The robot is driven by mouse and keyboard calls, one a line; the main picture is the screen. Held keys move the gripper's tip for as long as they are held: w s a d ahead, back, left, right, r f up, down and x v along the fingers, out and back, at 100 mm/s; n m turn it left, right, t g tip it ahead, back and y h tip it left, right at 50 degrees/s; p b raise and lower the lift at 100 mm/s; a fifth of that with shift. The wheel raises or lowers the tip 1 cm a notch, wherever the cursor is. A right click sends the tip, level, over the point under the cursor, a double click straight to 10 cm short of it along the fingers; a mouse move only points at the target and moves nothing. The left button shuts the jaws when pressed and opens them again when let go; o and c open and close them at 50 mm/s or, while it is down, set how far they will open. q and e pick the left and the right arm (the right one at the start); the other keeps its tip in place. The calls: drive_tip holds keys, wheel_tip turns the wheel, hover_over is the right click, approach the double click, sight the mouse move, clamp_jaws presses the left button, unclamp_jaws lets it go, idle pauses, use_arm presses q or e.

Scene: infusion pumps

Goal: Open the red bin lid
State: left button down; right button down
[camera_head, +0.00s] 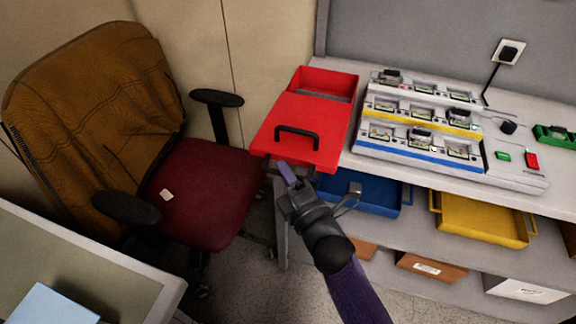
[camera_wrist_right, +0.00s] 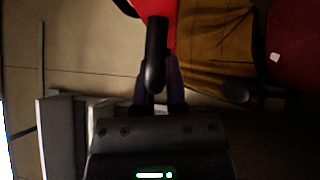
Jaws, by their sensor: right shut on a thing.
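The red bin (camera_head: 342,125) stands at the left end of the white worktop. Its red lid (camera_head: 318,115) covers the front part and carries a black handle (camera_head: 297,131). The rear part of the bin is uncovered, with its inner walls showing. My right gripper (camera_head: 291,174) is at the lid's front edge, just below the handle in the head view. In the right wrist view a black rounded bar, which looks like the handle (camera_wrist_right: 156,50), lies between the purple fingers, which are shut on it. The exact contact is hard to see. My left gripper is out of view.
An office chair with a brown back (camera_head: 95,110) and red seat (camera_head: 205,190) stands to the left. A pump rack (camera_head: 425,150) sits right of the bin. A blue tray (camera_head: 375,205) and a yellow tray (camera_head: 480,230) are on the shelf below. A desk edge (camera_head: 165,285) is front left.

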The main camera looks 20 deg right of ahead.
drive_tip(key=shift+w+f, duration=0.1)
drive_tip(key=c, duration=0.7)
unclamp_jaws()
drive_tip(key=shift+d, duration=0.1)
drive_tip(key=v, duration=1)
